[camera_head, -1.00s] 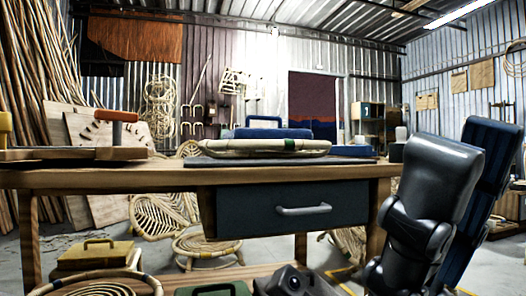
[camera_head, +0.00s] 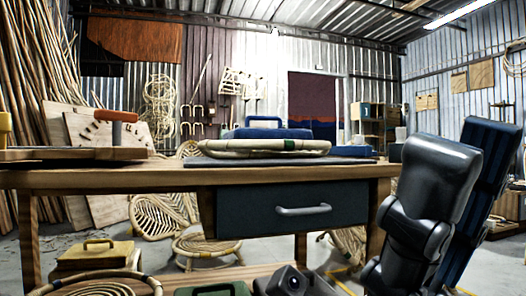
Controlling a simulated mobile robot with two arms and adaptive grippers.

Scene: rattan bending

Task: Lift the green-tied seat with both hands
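The green-tied seat (camera_head: 240,147) is a flat, pale rattan hoop with a green wrap near its right part. It lies on a dark mat (camera_head: 350,161) on the wooden workbench (camera_head: 100,177). My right arm stands at the right of the view, in front of the bench. A dark, rounded part with a lens-like disc shows at the bottom centre, cut by the frame edge; I cannot make out gripper fingers on it. No gripper is seen touching the seat. My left gripper is out of view.
A blue case with a handle (camera_head: 265,131) stands behind the seat, and a blue block (camera_head: 352,150) lies to its right. A board with an orange-handled tool (camera_head: 117,128) is on the bench's left. A drawer (camera_head: 262,211) hangs below. Rattan pieces stand on the floor.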

